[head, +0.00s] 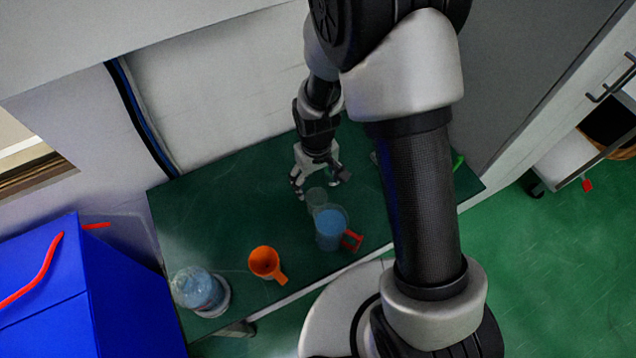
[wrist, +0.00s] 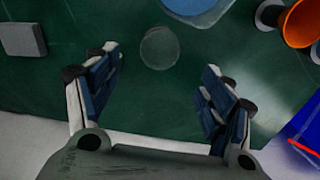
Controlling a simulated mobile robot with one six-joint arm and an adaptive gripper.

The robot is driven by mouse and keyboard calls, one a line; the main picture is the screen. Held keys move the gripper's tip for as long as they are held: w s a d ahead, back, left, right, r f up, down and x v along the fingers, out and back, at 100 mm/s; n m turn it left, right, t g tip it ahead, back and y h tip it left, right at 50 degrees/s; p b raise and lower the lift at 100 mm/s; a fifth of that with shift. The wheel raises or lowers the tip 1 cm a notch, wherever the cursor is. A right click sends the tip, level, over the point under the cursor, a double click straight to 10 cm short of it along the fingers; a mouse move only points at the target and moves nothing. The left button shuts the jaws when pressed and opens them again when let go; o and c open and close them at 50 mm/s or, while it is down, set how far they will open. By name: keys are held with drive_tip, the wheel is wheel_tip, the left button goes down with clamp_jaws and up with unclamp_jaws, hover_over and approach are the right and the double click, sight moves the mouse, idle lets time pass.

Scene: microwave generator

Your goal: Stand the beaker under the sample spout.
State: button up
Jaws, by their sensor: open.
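A small clear beaker (head: 316,197) stands on the green table, just in front of my gripper (head: 319,181). In the wrist view the beaker (wrist: 159,48) shows as a faint round outline, ahead of and between the open fingers of my gripper (wrist: 162,72), with nothing held. Close beside the beaker is a larger clear vessel with blue contents (head: 331,226) and a red part (head: 352,241) at its lower right. Its blue edge (wrist: 197,8) also shows in the wrist view. I cannot make out which part is the sample spout.
An orange cup (head: 264,261) with a handle and a clear bluish jar (head: 196,288) stand toward the front left. A grey block (wrist: 22,38) lies on the table in the wrist view. A blue box (head: 50,290) stands left of the table (head: 195,222). A wall is behind.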

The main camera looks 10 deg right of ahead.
drive_tip(key=s+d+r+m+t, duration=0.1)
drive_tip(key=s+d+r, duration=0.1)
drive_tip(key=r, duration=0.8)
drive_tip(key=s+d+r+m+t, duration=0.1)
drive_tip(key=s+d+r, duration=0.15)
drive_tip(key=r, duration=0.75)
drive_tip(key=s+d+r+m+t, duration=0.1)
drive_tip(key=s+d+r, duration=0.3)
drive_tip(key=s+r, duration=0.5)
drive_tip(key=shift+s+d+r+m+t, duration=0.2)
drive_tip(key=shift+s+r+m+t, duration=0.2)
drive_tip(key=shift+s+t, duration=0.65)
drive_tip(key=shift+o, duration=0.4)
drive_tip(key=shift+s+d+g, duration=0.1)
drive_tip(key=shift+s+g, duration=0.15)
drive_tip(key=shift+s, duration=0.4)
